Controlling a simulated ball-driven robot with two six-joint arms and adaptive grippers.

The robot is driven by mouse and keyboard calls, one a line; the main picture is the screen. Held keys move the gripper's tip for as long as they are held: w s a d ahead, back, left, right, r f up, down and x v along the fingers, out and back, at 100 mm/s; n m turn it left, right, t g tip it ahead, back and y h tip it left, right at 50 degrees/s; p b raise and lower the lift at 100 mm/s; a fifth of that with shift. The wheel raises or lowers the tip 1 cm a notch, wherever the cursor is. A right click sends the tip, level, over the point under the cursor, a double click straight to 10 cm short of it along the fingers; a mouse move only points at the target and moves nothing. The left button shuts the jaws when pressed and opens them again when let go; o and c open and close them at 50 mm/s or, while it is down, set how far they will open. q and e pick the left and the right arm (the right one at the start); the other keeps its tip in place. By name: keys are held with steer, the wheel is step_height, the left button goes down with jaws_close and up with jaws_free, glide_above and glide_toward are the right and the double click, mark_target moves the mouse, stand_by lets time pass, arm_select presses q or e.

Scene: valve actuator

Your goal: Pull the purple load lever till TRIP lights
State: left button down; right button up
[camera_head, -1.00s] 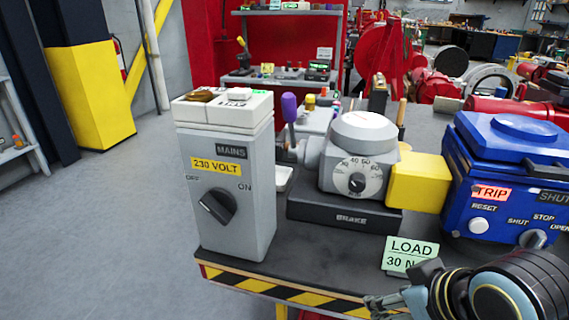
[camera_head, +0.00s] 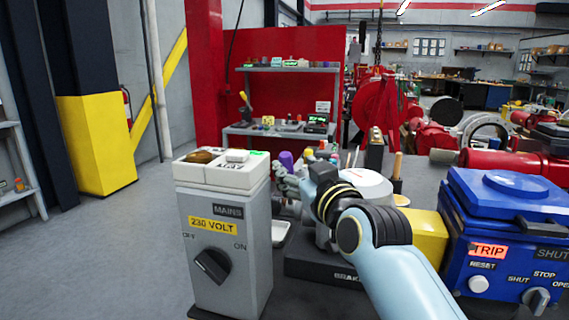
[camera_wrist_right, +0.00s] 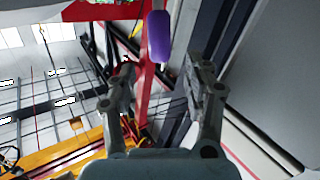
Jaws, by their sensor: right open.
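The purple knob of the load lever (camera_head: 287,160) shows behind the grey MAINS box, beside the brake unit, partly hidden by my right gripper. My right gripper (camera_head: 290,187) is at the lever, its arm reaching over the brake unit and covering much of it. In the right wrist view the purple knob (camera_wrist_right: 159,37) lies ahead of the two spread fingers (camera_wrist_right: 162,76), in line with the gap between them, not gripped. My left gripper is not in view.
The MAINS box (camera_head: 228,260) stands close left of the gripper, with white blocks on top. A yellow block (camera_head: 430,238) joins the brake unit (camera_head: 310,262) to the actuator. A wooden-handled tool (camera_head: 397,168) stands behind. Open floor lies left.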

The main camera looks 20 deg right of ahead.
mark_target(288, 163)
steer(key=w+b, duration=0.1)
steer(key=w, duration=0.3)
steer(key=w+b, duration=0.1)
steer(key=w, duration=0.1)
steer(key=shift+a+f+b, duration=0.15)
steer(key=shift+f+b, duration=0.1)
steer(key=shift+b, duration=0.1)
steer(key=shift+w+r, duration=0.15)
steer(key=shift+w, duration=0.3)
steer(key=shift+c, duration=0.2)
jaws_close()
